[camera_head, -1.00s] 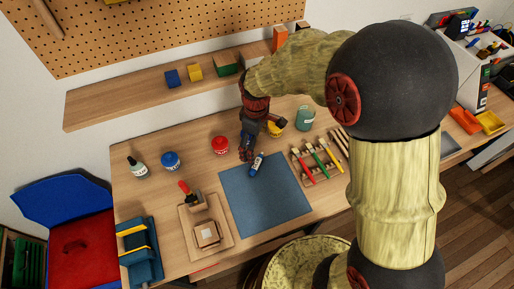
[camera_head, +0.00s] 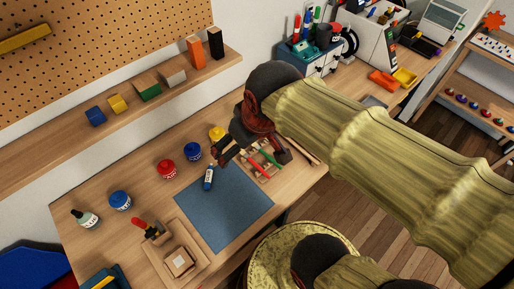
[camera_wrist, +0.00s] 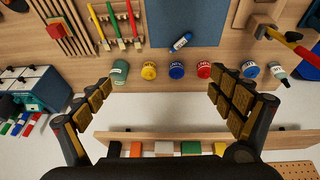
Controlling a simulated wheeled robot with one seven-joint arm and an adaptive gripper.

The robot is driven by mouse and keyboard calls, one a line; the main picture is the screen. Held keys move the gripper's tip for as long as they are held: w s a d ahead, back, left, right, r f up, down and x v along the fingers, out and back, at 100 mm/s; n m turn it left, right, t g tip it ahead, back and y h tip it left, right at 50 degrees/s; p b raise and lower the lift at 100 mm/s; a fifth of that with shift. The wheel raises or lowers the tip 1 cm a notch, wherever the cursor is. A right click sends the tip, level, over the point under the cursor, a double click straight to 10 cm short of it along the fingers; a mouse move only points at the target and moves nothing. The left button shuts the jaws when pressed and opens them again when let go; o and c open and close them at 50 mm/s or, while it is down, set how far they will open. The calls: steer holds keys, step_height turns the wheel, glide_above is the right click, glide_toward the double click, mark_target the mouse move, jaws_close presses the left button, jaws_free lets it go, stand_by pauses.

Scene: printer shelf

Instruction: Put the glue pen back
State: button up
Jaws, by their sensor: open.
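The glue pen appears to be the short blue tube with a pale end (camera_head: 209,178). It lies near the back edge of the blue mat (camera_head: 222,215). In the wrist view the tube (camera_wrist: 181,42) lies by the mat's edge, ahead of my fingers and apart from them. My gripper (camera_head: 254,157) is above the table, right of the tube in the head view, partly covering the brush rack.
A shelf (camera_head: 60,150) with blocks runs along the wall. A pen organizer (camera_head: 310,60) stands far right.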

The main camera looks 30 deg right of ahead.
steer(key=s, duration=0.1)
steer(key=s+r+m, duration=0.1)
steer(key=s, duration=0.1)
steer(key=s+d+m+t, duration=0.1)
steer(key=shift+s+d+r, duration=0.1)
steer(key=shift+s+r, duration=0.05)
steer(key=shift+f+b, duration=0.95)
steer(key=shift+f, duration=0.05)
